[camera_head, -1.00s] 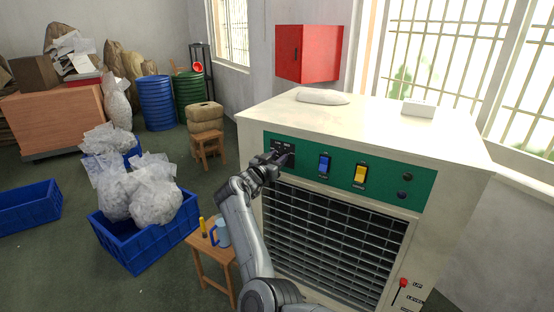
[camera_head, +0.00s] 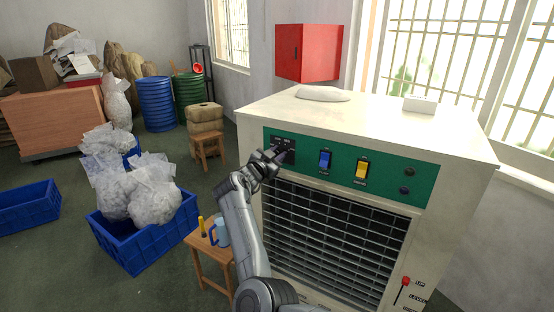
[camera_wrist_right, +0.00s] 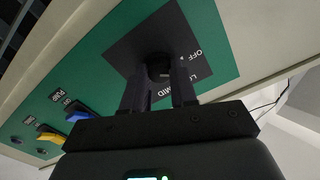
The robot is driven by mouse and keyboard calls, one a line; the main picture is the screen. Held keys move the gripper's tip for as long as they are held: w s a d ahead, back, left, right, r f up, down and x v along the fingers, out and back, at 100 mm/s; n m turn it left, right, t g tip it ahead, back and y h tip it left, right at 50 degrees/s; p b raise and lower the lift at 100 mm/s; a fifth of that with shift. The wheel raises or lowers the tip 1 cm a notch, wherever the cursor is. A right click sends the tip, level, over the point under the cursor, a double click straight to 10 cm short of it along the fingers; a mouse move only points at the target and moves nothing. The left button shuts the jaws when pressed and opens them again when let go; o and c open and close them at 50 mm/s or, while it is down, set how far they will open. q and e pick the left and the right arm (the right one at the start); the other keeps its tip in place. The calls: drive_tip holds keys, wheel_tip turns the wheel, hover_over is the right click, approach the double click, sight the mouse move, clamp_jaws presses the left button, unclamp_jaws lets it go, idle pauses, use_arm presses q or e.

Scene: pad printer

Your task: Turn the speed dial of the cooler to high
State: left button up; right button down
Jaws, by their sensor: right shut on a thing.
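The cooler (camera_head: 450,150) is a large cream box with a green control panel (camera_head: 224,0) on its upper front.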

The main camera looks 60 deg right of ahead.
drive_tip(key=m+b, duration=0.2)
drive_tip(key=m, duration=0.1)
drive_tip(key=m+b, duration=0.2)
drive_tip(key=m, duration=0.1)
drive_tip(key=shift+f+m, duration=0.2)
drive_tip(key=shift+m, duration=0.1)
drive_tip(key=m+b, duration=0.3)
drive_tip(key=m, duration=0.3)
drive_tip(key=shift+b, duration=0.3)
drive_tip(key=m+b, duration=0.2)
drive_tip(key=m, duration=0.2)
drive_tip(key=m+b, duration=0.1)
drive_tip(key=m, duration=0.2)
drive_tip(key=shift+m+b, duration=0.3)
drive_tip(key=shift+b, duration=0.05)
drive_tip(key=m+b, duration=0.1)
drive_tip(key=m, duration=0.2)
drive_tip(key=shift+r+m+b, duration=0.1)
drive_tip(key=shift+m+b, duration=0.65)
drive_tip(key=shift+m, duration=0.65)
drive_tip(key=c, duration=0.9)
unclamp_jaws()
